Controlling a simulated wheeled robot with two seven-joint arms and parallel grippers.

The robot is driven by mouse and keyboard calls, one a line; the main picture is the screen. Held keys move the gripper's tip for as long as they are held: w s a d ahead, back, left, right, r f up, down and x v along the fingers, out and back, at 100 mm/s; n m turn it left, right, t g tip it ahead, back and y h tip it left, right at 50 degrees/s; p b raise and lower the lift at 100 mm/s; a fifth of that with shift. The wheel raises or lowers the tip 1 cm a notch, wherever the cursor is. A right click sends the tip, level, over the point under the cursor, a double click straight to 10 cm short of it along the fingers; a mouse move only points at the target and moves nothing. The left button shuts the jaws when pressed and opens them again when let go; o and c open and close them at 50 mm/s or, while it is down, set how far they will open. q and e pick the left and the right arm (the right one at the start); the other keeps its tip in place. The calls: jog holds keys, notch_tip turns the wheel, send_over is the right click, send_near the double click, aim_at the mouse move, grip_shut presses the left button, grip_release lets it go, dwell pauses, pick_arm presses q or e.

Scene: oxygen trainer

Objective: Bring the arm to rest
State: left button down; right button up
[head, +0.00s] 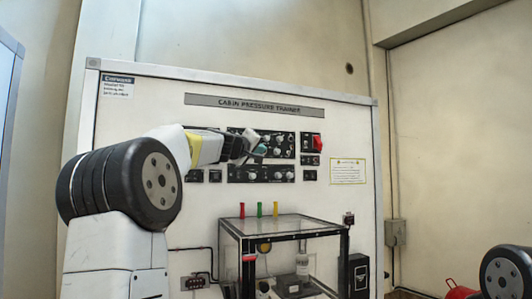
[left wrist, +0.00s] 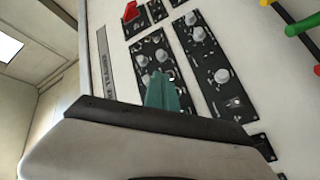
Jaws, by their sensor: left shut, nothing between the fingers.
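My left arm reaches in from the left in the head view. Its left gripper (head: 258,149) is in front of the knob panels of the cabin pressure trainer board (head: 350,120). The teal fingers (left wrist: 163,92) also show in the left wrist view, together and with nothing between them. They overlap the panel with knobs (left wrist: 152,58); I cannot tell whether they touch it. The gripper hides some of the panel's left part in the head view. Only a dark joint of my right arm shows at the lower right; its gripper is out of view.
A red switch cover (head: 318,143) sits right of the knobs. Below stands a clear-topped box (head: 285,226) with red, yellow and green posts on top. A grey wall box (head: 396,233) is right of the board. Open air lies between the board and the right wall.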

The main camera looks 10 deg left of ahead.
pick_arm(q)
jog(key=s+d+f+m+g+h, duration=0.1)
jog(key=s+d+f+m+g, duration=0.3)
jog(key=s+f, duration=0.45)
jog(key=s+d+f+m+g, duration=0.1)
jog(key=s+d+f+g, duration=0.1)
jog(key=s+d+f, duration=0.55)
jog(key=s+a+f+m+g+y, duration=0.1)
jog(key=s+a+f+g, duration=0.1)
jog(key=s+f, duration=1)
jog(key=s+a+f+m+g+y, duration=0.1)
jog(key=s+f+g, duration=0.3)
jog(key=s+f, duration=0.8)
jog(key=shift+s+a+f+m+y, duration=0.25)
jog(key=shift+s+a+m+y, duration=0.2)
jog(key=shift+s, duration=0.5)
